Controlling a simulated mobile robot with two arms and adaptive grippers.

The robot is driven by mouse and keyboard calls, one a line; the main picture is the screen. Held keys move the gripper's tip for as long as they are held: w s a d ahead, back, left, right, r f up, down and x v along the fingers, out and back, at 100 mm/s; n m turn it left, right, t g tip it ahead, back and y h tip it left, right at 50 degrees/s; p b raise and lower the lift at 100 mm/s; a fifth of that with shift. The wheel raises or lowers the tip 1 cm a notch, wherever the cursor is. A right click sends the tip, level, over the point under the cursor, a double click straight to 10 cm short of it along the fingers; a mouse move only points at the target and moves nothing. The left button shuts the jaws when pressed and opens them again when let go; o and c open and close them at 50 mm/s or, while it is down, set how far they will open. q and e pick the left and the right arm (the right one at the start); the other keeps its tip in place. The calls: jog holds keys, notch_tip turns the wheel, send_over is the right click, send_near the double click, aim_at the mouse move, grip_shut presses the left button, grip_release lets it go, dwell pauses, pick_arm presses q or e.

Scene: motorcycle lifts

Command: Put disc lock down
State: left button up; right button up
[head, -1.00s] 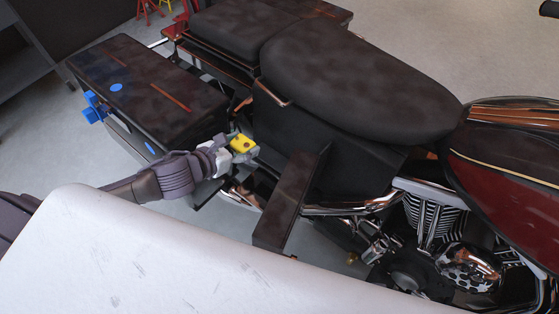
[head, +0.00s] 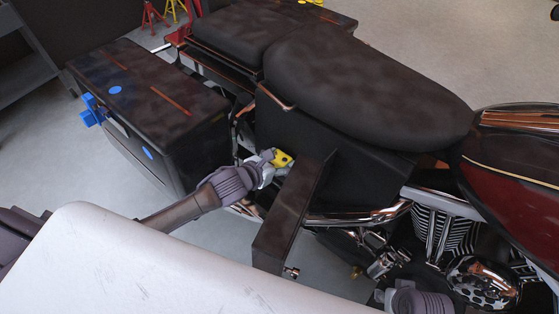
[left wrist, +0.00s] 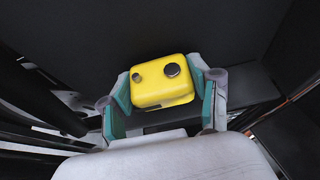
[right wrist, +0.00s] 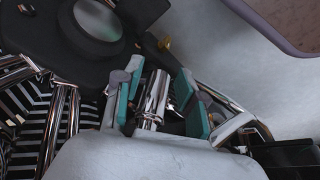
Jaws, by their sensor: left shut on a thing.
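The yellow disc lock (head: 283,158) is held in my left gripper (head: 268,162), beside the motorcycle's black side panel and behind the upright dark plate (head: 283,215). In the left wrist view the lock (left wrist: 160,80) sits between both fingers (left wrist: 163,98), with a dark round knob and a smaller dark spot facing me. A dark ledge (left wrist: 255,112) shows beyond the fingers; I cannot tell whether the lock touches it. My right gripper (right wrist: 160,98) has its fingers apart near chrome engine parts. A chrome cylinder (right wrist: 154,95) shows between them, with no clear grip on it.
The motorcycle seat (head: 365,85), black pannier (head: 150,105) with blue latch, and chrome pipe (head: 360,215) surround my left arm. The chrome engine (head: 440,230) is at right. Grey floor is open at the back right.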

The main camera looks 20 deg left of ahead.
jog(key=shift+r, duration=0.1)
pick_arm(q)
jog(key=shift+f, duration=0.45)
pick_arm(e)
jog(key=shift+r, duration=0.45)
pick_arm(q)
jog(key=o, duration=1.1)
jog(key=shift+f, duration=0.1)
jog(key=shift+c, duration=0.2)
jog(key=o, duration=0.4)
pick_arm(e)
jog(key=shift+r, duration=0.15)
